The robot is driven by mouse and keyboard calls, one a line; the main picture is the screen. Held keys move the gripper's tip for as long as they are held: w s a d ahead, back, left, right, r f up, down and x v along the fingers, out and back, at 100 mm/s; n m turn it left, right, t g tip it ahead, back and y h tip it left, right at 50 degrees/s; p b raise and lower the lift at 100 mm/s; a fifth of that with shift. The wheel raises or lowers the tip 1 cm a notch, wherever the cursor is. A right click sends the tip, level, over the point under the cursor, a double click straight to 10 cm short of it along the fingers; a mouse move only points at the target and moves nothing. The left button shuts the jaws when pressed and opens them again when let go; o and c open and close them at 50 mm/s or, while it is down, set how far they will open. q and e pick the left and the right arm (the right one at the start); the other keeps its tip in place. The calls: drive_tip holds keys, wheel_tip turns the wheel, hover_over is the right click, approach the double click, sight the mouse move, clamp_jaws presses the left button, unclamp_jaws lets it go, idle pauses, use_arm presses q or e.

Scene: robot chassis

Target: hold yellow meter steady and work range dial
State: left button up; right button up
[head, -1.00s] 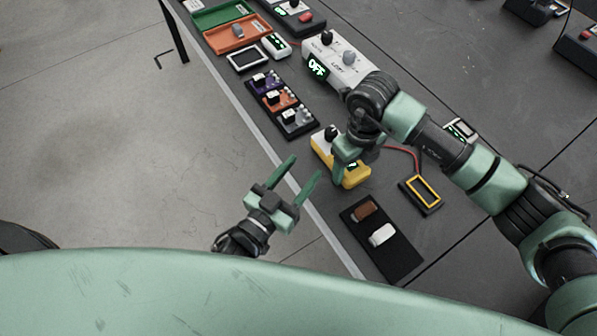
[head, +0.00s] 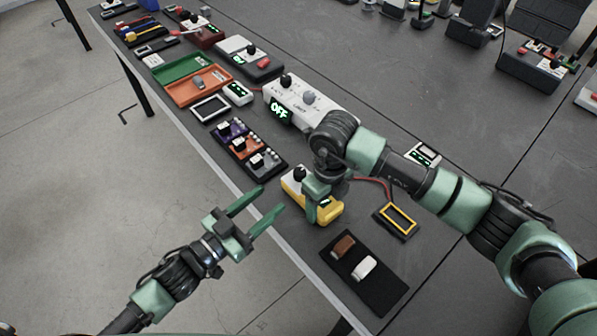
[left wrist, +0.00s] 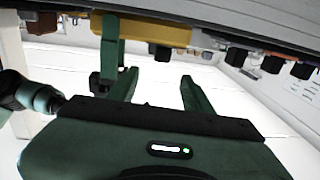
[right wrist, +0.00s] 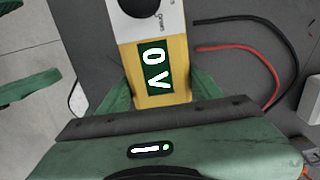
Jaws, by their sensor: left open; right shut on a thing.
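The yellow meter (head: 326,212) lies near the front edge of the table, with a white upper face and a black range dial (head: 300,174) at its far end. In the right wrist view its green display (right wrist: 155,69) reads "0 V" and the dial (right wrist: 140,5) is cut off by the top edge. My right gripper (head: 322,204) is shut on the yellow lower body of the meter, one finger on each side. My left gripper (head: 272,204) is open and empty, off the table's front edge and left of the meter. The left wrist view shows its spread fingers (left wrist: 150,85).
Red and black leads run from the meter to a yellow-framed pad (head: 398,219). A black tray (head: 375,290) with a brown and a white piece lies nearer. A white box reading "OFF" (head: 305,98) and small dial modules (head: 246,150) stand beyond. Open floor lies left of the table.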

sight(295, 176)
use_arm(q)
drive_tip(key=shift+w, duration=0.5)
drive_tip(key=x, duration=1.1)
drive_tip(key=shift+d, duration=0.2)
